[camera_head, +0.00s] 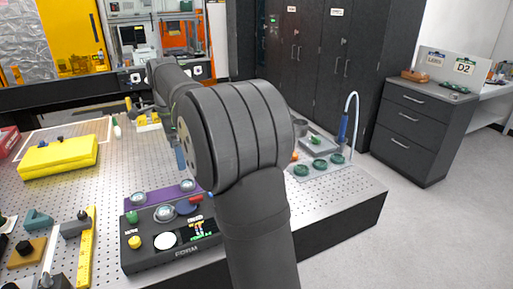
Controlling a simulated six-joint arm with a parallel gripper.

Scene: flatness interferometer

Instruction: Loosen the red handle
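A small red handle (196,198) shows on the dark instrument box marked FORM (170,238), at its back edge just left of my arm. It seems to lie beside a dark blue round part (186,208); how it is fixed is too small to tell. My large grey arm fills the middle of the view and bends away to the back left. My gripper is not clearly visible, hidden behind my arm. A small blue-grey piece (180,157) hangs below the arm above the table; I cannot tell what it is.
The perforated metal table (340,192) holds a yellow block (60,155) at left, a yellow ruler (86,245) at front left and green round parts (320,164) at right. Dark drawers (410,130) stand beyond.

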